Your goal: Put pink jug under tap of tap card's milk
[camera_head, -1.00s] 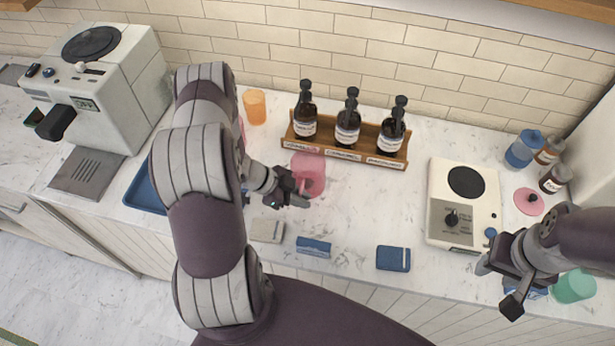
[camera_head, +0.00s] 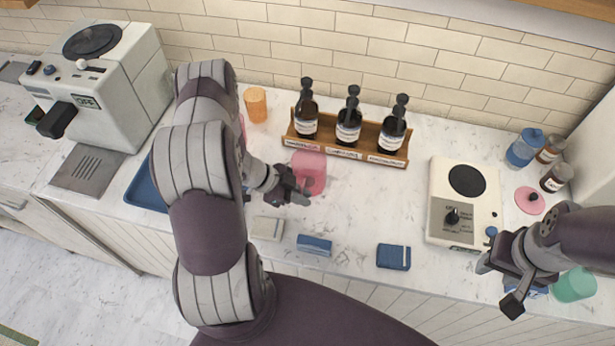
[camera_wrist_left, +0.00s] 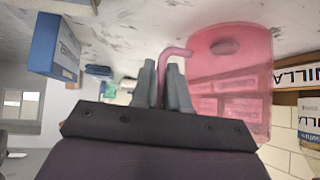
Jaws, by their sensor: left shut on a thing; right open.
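The pink jug (camera_head: 311,169) is see-through and stands at the middle of the counter, in front of the bottle rack. My left gripper (camera_head: 298,194) is at its front left, shut on the jug's handle. In the left wrist view the jug (camera_wrist_left: 235,65) is right of the fingers (camera_wrist_left: 167,80), which close around its curved handle. I cannot tell whether the jug's base touches the counter. My right gripper (camera_head: 497,283) is open and empty over the counter's front right. I see no tap card or milk tap.
A wooden rack (camera_head: 371,153) with three dark pump bottles stands behind the jug. An orange cup (camera_head: 256,105) is behind left. Blue packets (camera_head: 393,257) lie in front. A white hotplate (camera_head: 462,207) is right; a coffee machine (camera_head: 105,85) and blue tray (camera_head: 144,196) are left.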

